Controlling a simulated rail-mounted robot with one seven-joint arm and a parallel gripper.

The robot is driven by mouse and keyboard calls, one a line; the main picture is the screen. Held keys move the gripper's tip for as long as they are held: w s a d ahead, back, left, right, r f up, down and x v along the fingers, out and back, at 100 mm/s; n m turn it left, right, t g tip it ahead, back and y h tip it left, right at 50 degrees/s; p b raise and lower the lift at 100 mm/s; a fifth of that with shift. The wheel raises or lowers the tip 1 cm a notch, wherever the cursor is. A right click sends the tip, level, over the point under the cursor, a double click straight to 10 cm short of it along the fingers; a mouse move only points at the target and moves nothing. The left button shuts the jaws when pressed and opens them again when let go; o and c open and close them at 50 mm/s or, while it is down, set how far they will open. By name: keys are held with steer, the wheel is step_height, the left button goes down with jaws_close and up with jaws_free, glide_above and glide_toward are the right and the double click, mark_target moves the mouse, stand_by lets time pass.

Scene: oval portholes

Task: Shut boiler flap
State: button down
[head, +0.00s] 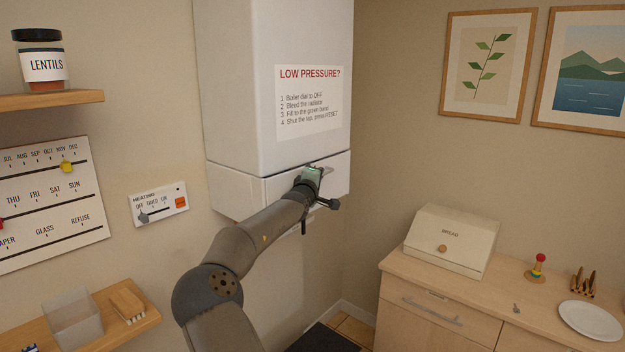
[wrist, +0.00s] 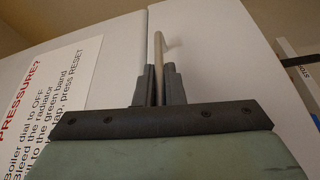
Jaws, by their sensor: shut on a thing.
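The white boiler (head: 265,85) hangs on the wall in the head view. Its flap (head: 238,188) is the lower front panel, below a thin seam. It looks nearly in line with the casing above; I cannot tell whether it is fully shut. My gripper (head: 317,170) is at the flap's upper right part. In the wrist view, my gripper (wrist: 158,82) is shut on the flap's pale handle (wrist: 159,48), which stands upright between the fingers. The flap also shows there as the pale panel (wrist: 225,65) right of the seam. My gripper hides part of the flap.
A heating panel (head: 159,204) is on the wall left of my arm. Shelves (head: 50,101) and a slider calendar (head: 45,215) are further left. A cabinet (head: 440,310) with a bread box (head: 450,242) stands right. Space between boiler and cabinet is clear.

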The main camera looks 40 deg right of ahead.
steer(key=shift+w+r, duration=0.15)
stand_by(0.3)
steer(key=c, duration=1.5)
jaws_free()
steer(key=shift+a+f, duration=0.2)
steer(key=shift+a, duration=0.05)
steer(key=b+v, duration=0.6)
steer(key=v, duration=1.1)
steer(key=shift+r, duration=0.1)
